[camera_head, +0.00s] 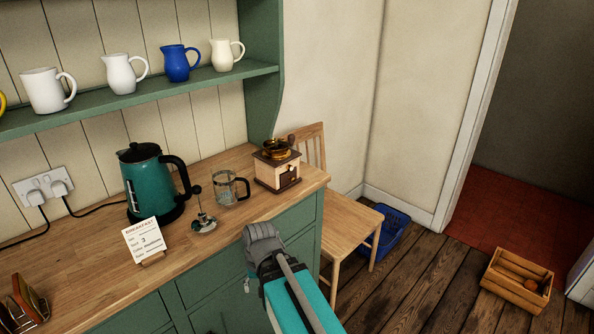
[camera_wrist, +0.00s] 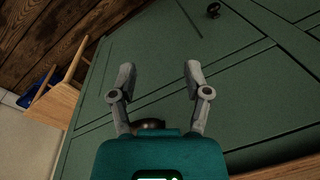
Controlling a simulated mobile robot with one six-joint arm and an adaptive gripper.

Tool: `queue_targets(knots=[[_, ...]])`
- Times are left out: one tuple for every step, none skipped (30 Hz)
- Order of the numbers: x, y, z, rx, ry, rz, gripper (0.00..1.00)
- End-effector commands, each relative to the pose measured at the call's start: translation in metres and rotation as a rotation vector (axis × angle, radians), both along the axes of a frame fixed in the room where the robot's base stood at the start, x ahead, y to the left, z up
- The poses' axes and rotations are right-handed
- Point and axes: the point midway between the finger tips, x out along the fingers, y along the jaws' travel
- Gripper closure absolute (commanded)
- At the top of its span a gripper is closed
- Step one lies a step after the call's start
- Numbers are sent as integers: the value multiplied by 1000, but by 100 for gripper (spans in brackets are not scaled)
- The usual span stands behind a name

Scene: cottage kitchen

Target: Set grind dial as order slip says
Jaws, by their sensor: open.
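The coffee grinder (camera_head: 277,168) is a pale wooden box with a dark base, a brass top and a crank. It stands at the right end of the wooden counter. Any grind dial on it is too small to tell. The order slip (camera_head: 145,238) is a white card headed "BREAKFAST" in a small wooden stand at the counter's front. A "3" shows on one line; the other lines are too small to read. My gripper (camera_head: 262,240) is in front of the counter edge, apart from the grinder. In the wrist view my gripper (camera_wrist: 158,85) is open and empty, facing green cabinet fronts.
A teal kettle (camera_head: 150,182), a glass mug (camera_head: 229,188) and a metal plunger piece (camera_head: 202,216) stand on the counter (camera_head: 95,266). A toast rack (camera_head: 28,303) is at left. A wooden chair (camera_head: 350,222) stands beyond the counter's end. Jugs line the shelf (camera_head: 150,96).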

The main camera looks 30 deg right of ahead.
Motion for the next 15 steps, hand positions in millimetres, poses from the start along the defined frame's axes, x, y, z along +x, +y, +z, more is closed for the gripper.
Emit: queue_targets(knots=[[6, -3, 1, 36, -11, -56, 38], [9, -5, 1, 63, -15, -96, 38], [14, -7, 2, 103, -23, -154, 38], [18, -9, 4, 135, -30, -201, 38], [22, -11, 5, 171, -35, -251, 38], [28, -14, 8, 220, -42, -323, 38], [33, -17, 10, 260, -47, -379, 38], [37, -20, 13, 302, -50, -435, 38], [44, -25, 16, 357, -54, -514, 38], [49, -29, 20, 402, -55, -572, 38], [54, -33, 23, 446, -57, -630, 38], [60, -39, 28, 505, -55, -708, 38], [65, -44, 32, 552, -55, -765, 38], [70, -49, 37, 598, -52, -823, 38], [76, -57, 43, 660, -47, -898, 38]])
